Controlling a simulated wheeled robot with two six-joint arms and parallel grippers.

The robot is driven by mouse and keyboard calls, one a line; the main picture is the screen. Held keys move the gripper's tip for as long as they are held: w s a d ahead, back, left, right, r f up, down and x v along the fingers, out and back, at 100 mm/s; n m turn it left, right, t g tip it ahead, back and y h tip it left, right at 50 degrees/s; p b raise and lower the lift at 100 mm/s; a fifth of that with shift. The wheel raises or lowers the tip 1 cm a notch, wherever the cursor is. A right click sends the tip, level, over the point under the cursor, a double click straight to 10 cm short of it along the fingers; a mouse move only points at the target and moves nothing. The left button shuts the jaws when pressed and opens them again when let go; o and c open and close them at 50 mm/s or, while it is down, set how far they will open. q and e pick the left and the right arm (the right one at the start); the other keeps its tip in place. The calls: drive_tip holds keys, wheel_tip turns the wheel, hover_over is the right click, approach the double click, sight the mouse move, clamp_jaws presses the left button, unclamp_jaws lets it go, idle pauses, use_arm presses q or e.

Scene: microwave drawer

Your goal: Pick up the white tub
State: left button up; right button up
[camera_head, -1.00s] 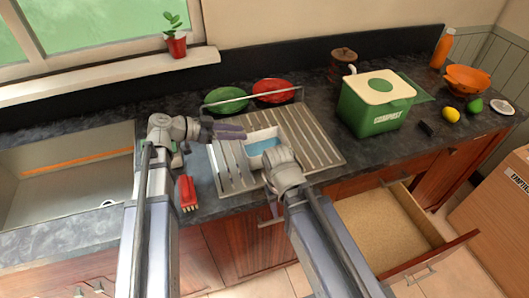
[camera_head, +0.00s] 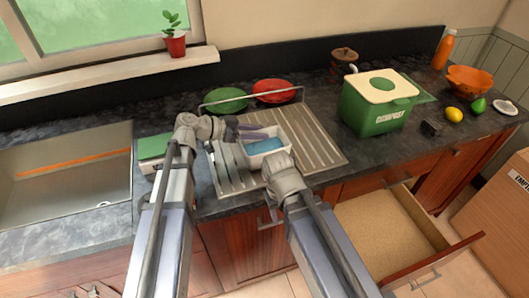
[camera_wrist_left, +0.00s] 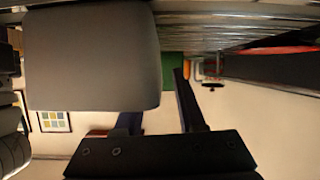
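The white tub (camera_head: 284,141) sits on the slatted drying rack, with something blue (camera_head: 264,146) inside it. My left gripper (camera_head: 250,131) is at the tub's back left rim, its fingers spread. In the left wrist view, which looks upside down, a large grey shape that appears to be the shaded tub (camera_wrist_left: 90,60) is close by. One finger of the left gripper (camera_wrist_left: 160,108) stands clear beside it; the other is partly hidden behind its edge. My right gripper (camera_head: 282,170) is at the tub's front edge; its fingertips are hidden by its own wrist.
The drying rack (camera_head: 318,150) holds a green plate (camera_head: 226,100) and a red plate (camera_head: 273,91) at its back. A green compost bin (camera_head: 378,112) stands to the right. The sink (camera_head: 70,165) is at left. An open drawer (camera_head: 390,230) juts out below right.

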use_arm(q)
clamp_jaws()
idle(1.4)
